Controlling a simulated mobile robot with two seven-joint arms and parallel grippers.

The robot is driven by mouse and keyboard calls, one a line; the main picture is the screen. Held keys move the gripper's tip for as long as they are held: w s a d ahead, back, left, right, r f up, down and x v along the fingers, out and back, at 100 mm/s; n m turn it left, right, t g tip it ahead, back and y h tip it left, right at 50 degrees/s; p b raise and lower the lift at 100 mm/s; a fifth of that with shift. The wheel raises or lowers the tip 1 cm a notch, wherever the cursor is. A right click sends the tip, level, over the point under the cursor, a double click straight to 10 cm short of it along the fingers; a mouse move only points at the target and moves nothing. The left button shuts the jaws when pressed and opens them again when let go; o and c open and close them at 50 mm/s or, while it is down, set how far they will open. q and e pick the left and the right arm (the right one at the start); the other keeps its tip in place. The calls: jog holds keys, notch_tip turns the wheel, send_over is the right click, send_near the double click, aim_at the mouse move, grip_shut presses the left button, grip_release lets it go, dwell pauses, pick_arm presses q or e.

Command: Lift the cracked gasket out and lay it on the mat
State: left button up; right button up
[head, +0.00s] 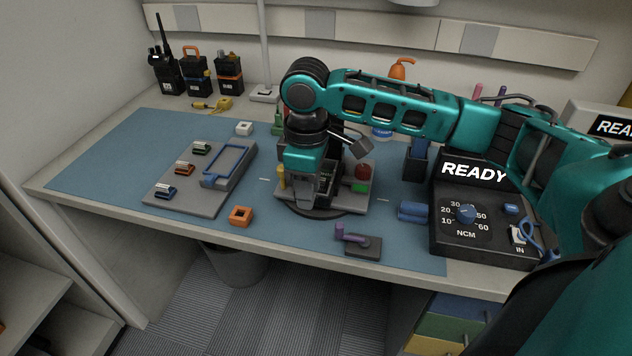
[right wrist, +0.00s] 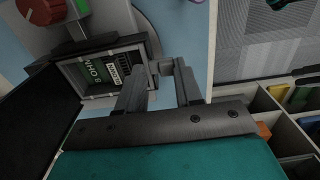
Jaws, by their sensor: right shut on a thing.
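In the right wrist view the opened radio (right wrist: 85,47) shows a green label or board inside a light grey rectangular rim, which looks like the gasket (right wrist: 91,96). My right gripper (right wrist: 166,70) reaches to the rim's edge and is shut on a small grey tab there. The gasket still sits around the opening; no crack can be made out. In the head view my right gripper (head: 304,200) points down over the work stand (head: 350,203) and hides most of the radio. The blue mat (head: 110,150) covers much of the desk. My left gripper is not in view.
A grey tray (head: 190,205) with a blue frame (head: 240,160) and small coloured parts lies left. An orange square part (head: 240,215) and a purple-handled tool (head: 352,236) lie near the front edge. A black READY tester (head: 480,225) stands right. The mat's far left is clear.

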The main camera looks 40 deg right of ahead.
jog(key=shift+c, duration=1.2)
jog(key=shift+s+a+r, duration=0.25)
jog(key=shift+a+r, duration=0.15)
jog(key=shift+r, duration=0.1)
jog(key=s+a+r+p, duration=0.3)
jog(key=s+a+r, duration=0.4)
jog(key=a, duration=0.3)
jog(key=shift+s, duration=0.8)
notch_tip(320, 180, up, 4)
jog(key=p, duration=0.4)
